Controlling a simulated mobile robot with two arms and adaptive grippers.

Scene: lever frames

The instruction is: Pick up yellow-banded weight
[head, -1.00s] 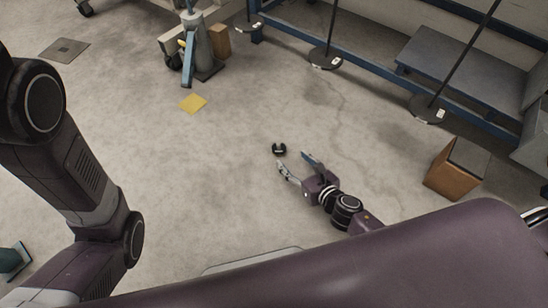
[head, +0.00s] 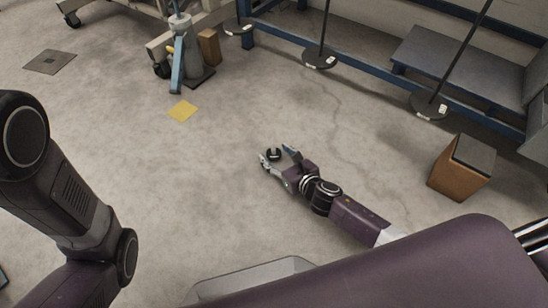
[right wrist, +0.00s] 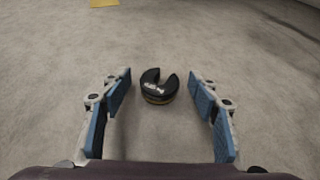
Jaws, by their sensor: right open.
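The yellow-banded weight (right wrist: 158,88) is a small black slotted disc with a yellow band low on its side. It lies on the concrete floor, and in the head view the weight (head: 274,154) is just at the fingertips of my right gripper (head: 277,156). In the right wrist view, my right gripper (right wrist: 160,92) is open, with blue-padded fingers to the left and right of the weight. Clear gaps show on both sides, and it touches neither finger. My left gripper is out of view; only part of my left arm shows.
A yellow square (head: 183,111) lies on the floor farther off. A brown box with a dark top (head: 461,167) stands at the right. Black post bases (head: 320,58) and a blue-framed rack (head: 380,72) line the back. The floor around the weight is clear.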

